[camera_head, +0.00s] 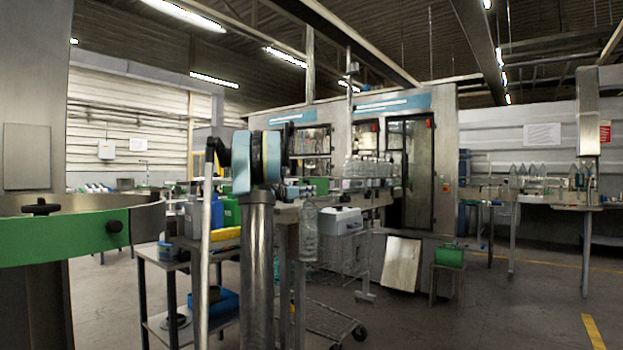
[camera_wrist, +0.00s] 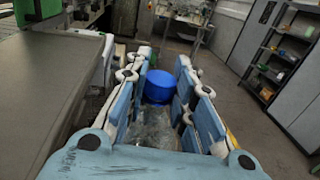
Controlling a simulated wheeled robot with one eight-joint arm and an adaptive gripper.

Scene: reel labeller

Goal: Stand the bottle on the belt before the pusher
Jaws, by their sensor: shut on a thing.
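The bottle (camera_head: 308,232) is clear and looks roughly upright in the head view, hanging just below and beside my gripper (camera_head: 298,190). In the wrist view the blue-padded fingers of my gripper (camera_wrist: 163,100) are closed around clear plastic of the bottle (camera_wrist: 152,130). A blue round shape (camera_wrist: 158,86) shows between the fingers; I cannot tell whether it belongs to the bottle or lies behind it. The belt (camera_head: 365,188) of the machine carries several clear bottles (camera_head: 368,168), right of my gripper in the head view. I cannot make out the pusher.
A wire trolley (camera_head: 335,268) stands below the machine. A side table (camera_head: 165,262) with a blue bin (camera_head: 213,300) is to the left. A flat grey surface (camera_wrist: 45,85) runs along the left in the wrist view. Open floor (camera_head: 500,300) lies at the right.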

